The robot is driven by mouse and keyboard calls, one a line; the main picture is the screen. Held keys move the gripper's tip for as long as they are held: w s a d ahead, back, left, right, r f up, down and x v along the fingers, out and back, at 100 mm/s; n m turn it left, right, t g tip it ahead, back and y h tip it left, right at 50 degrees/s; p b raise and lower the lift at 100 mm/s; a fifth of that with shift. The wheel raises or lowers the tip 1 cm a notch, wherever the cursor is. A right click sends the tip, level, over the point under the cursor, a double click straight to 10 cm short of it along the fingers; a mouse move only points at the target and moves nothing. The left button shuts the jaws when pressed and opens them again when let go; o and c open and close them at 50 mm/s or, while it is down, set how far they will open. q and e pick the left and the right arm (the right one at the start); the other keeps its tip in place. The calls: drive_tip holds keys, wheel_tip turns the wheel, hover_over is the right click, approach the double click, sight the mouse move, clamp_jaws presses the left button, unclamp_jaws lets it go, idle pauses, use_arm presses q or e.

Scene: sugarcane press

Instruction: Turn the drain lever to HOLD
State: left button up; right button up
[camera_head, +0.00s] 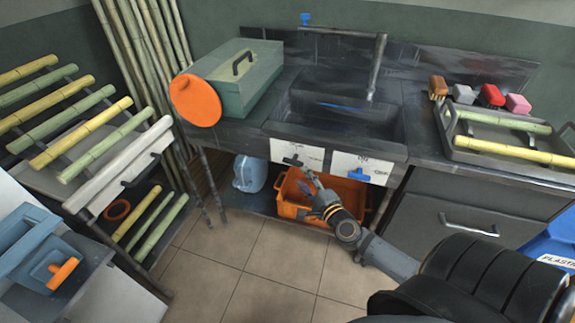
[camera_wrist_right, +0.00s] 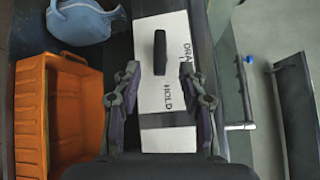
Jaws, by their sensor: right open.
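The black drain lever (camera_wrist_right: 160,52) lies along a white panel (camera_wrist_right: 155,98) that carries the words HOLD and DRA..., the latter partly cut off. The lever lies along the line of the lettering; I cannot tell which word it points to. In the head view the lever (camera_head: 293,161) is on the left white panel (camera_head: 310,156) on the sink front. My right gripper (camera_head: 310,178) is open and empty just in front of this panel. In the right wrist view its fingers (camera_wrist_right: 160,80) stand on either side of the lever's near end, with no contact visible. My left gripper is out of view.
A blue lever (camera_head: 358,174) sits on the right white panel. Below the sink are an orange crate (camera_head: 288,211) and a blue jug (camera_head: 250,174). A cane rack (camera_head: 110,175) stands left. The tray (camera_head: 470,155) is on the right counter. The tiled floor is clear.

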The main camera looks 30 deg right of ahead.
sight(292, 164)
drive_tip(key=w, duration=0.9)
drive_tip(key=shift+w+d+f, duration=0.1)
drive_tip(key=shift+d+f, duration=0.2)
drive_tip(key=shift+d, duration=0.1)
drive_tip(key=shift+w, duration=0.55)
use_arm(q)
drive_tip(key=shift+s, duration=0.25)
use_arm(e)
drive_tip(key=shift+c, duration=0.3)
clamp_jaws()
drive_tip(key=shift+r+p, duration=0.1)
drive_tip(key=shift+p, duration=0.4)
drive_tip(key=p, duration=0.4)
drive_tip(key=shift+n+g+p, duration=0.35)
drive_tip(key=shift+n+g, duration=0.05)
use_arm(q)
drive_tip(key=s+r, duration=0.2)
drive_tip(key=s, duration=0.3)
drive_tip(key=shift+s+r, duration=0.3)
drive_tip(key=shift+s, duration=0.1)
use_arm(e)
drive_tip(key=shift+f, duration=0.2)
